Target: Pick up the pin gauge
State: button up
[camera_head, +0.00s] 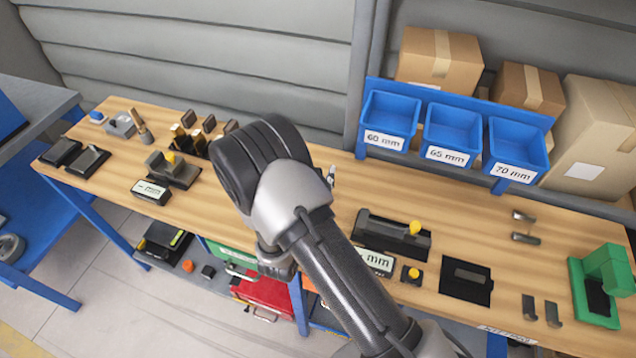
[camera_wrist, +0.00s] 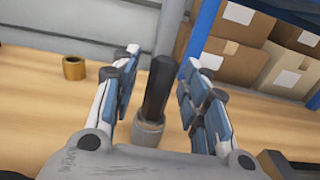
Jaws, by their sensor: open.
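In the wrist view, a dark faceted upright piece with a grey round collar at its base, which looks like the pin gauge (camera_wrist: 157,90), stands on the wooden bench. My gripper (camera_wrist: 161,58) is open, with one finger on each side of it. Gaps show between the piece and both fingers, and it leans slightly in the picture. Its lower end is partly hidden by my gripper body. In the head view my arm hides the piece and most of the gripper.
A brass ring (camera_wrist: 74,68) stands left of my gripper. Blue bins (camera_head: 451,135) marked 60, 65 and 70 mm stand at the back, with cardboard boxes behind. A dark fixture with a yellow knob (camera_head: 415,228) lies right of my arm. Bare wood (camera_head: 470,220) lies beyond it.

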jog(key=shift+c, duration=0.5)
grip_shut()
